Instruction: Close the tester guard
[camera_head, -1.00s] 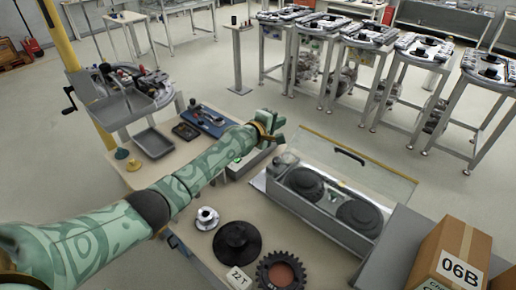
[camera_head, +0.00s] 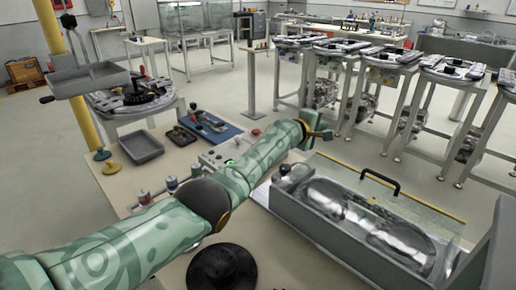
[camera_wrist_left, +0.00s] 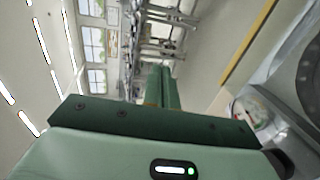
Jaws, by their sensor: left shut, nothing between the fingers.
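The clear panel overlaps the discs, which show blurred with reflections. I cannot tell its exact angle or whether it touches the box. My left gripper (camera_head: 322,133) is shut and empty, above and beyond the tester's left end, apart from the handle. The wrist view shows its green fingers (camera_wrist_left: 158,88) and part of the tester at right. My right gripper is not in view.
A black flanged disc (camera_head: 222,268) lies on the near bench. A grey tray (camera_head: 142,147) and a blue mat (camera_head: 222,133) lie on its far left part. A grey panel (camera_head: 490,255) rises at the right. Open floor separates the bench from several machine tables (camera_head: 380,62).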

